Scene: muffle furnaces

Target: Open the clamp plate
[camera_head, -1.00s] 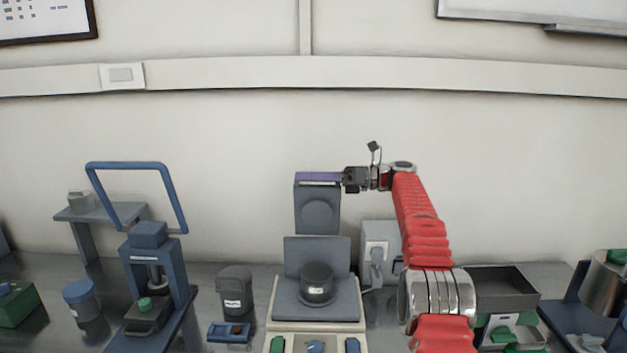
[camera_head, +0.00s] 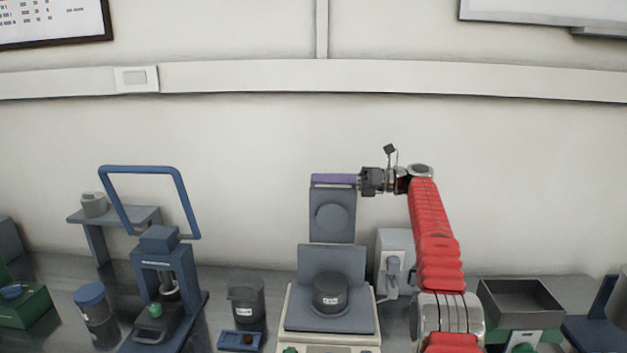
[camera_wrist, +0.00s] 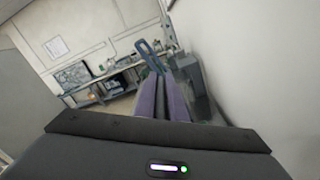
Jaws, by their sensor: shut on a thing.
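The clamp plate (camera_head: 332,222) is a grey upright plate with a round pad on its face. It stands raised above a device with a grey platform (camera_head: 312,322) and a dark round block (camera_head: 330,292). My gripper (camera_head: 334,179) reaches in from the right at the plate's top edge. Its long purple fingers lie along that edge and are shut on it. In the wrist view the two fingers (camera_wrist: 161,98) run close together, side by side. The exact contact on the plate is hidden there.
A blue press with a tall loop handle (camera_head: 148,168) stands to the left. A dark lidded jar (camera_head: 246,298) sits between it and the device. A grey box (camera_head: 396,252) is behind my arm, and an open dark tray (camera_head: 522,297) is at right. The wall is close behind.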

